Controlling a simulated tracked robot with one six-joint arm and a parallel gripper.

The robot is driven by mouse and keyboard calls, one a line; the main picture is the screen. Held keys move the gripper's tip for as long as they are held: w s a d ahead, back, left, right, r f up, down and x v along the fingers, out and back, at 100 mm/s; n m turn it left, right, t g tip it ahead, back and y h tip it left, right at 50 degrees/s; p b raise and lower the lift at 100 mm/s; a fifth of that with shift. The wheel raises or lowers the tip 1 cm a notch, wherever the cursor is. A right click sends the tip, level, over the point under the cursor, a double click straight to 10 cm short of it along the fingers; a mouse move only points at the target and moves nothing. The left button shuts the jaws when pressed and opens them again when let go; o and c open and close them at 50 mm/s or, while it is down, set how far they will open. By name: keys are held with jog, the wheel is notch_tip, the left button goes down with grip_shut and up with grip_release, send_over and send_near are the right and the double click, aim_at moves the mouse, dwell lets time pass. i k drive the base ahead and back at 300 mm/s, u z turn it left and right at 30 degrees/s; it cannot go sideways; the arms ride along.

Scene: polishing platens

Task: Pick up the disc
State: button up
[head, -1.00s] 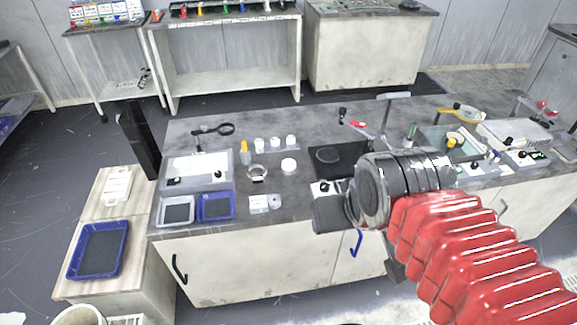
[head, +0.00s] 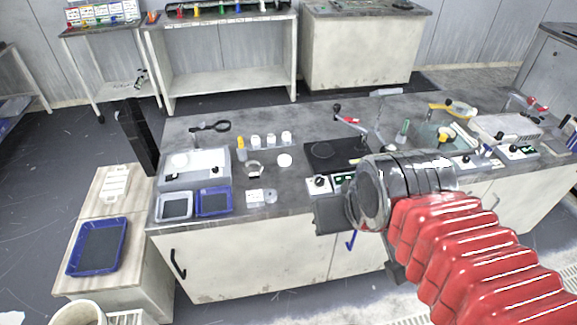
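Several round flat things lie on the grey bench, and I cannot tell which one the task calls the disc. A white disc (head: 285,160) lies on the bench top left of my arm. A smaller pale disc (head: 270,196) lies beside a white card near the front edge. A dark round platen (head: 322,150) sits on a black plate behind my wrist. My gripper (head: 333,213) shows only as a dark block at the end of my metal wrist, in front of the bench's front edge. Its fingers are not visible, so its opening and any contents are hidden.
A ring-shaped part (head: 254,170), white jars (head: 271,140) and a yellow bottle (head: 241,149) stand near the white disc. A black upright panel (head: 138,138) stands at the bench's left end. The right side is crowded with instruments.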

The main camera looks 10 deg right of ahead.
aim_at(284, 160)
jog(key=k, duration=1.2)
jog(key=u, duration=0.3)
jog(key=i, duration=0.9)
jog(key=u, duration=0.7)
jog(key=i, duration=1.1)
jog(key=u, duration=0.05)
